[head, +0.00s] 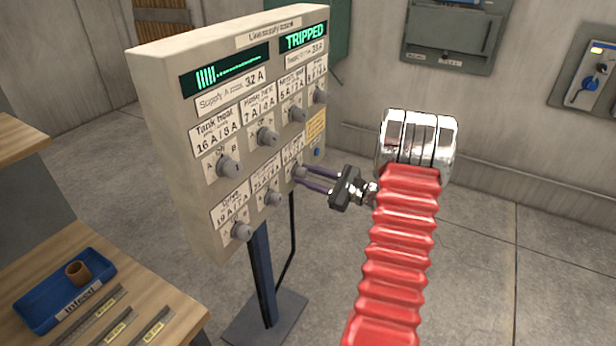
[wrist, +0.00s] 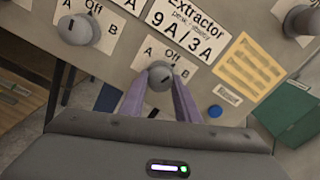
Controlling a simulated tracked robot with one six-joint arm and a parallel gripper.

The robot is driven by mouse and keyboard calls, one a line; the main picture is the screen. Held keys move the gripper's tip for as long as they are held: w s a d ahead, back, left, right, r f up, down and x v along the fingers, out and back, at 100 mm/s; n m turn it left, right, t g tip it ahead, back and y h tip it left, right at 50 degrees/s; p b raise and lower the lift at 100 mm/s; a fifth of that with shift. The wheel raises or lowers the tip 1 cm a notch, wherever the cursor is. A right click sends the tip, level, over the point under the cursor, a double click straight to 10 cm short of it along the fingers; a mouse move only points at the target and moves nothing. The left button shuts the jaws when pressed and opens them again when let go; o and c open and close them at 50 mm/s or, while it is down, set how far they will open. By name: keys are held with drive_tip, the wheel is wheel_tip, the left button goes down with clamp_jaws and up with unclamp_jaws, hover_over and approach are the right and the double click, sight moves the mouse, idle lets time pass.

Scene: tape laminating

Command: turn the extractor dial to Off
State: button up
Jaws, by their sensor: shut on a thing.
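The extractor dial (wrist: 159,79) is a grey knob on the beige supply panel (head: 165,110), under the label "Extractor 9 A / 3 A" (wrist: 187,27). Its positions A, Off and B are printed around its upper side. A short dark mark shows on its face; which position it points to is hard to tell. My gripper (wrist: 160,85) is shut on the dial, one purple finger on each side. In the head view my gripper (head: 302,177) reaches in from the right to the lower right dial, which its fingers partly cover.
Neighbouring dials sit close by, one to the left (wrist: 76,30) and one at upper right (wrist: 301,21). A blue button (wrist: 215,111) is right of my fingers. The panel's display (head: 303,37) reads TRIPPED. A workbench with a blue tray (head: 40,316) stands at lower left.

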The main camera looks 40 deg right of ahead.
drive_tip(key=n, duration=0.4)
idle(0.4)
drive_tip(key=o, duration=1)
drive_tip(key=shift+o, duration=0.2)
drive_tip(key=v, duration=1.3)
drive_tip(key=shift+s, duration=0.4)
drive_tip(key=shift+d, duration=0.1)
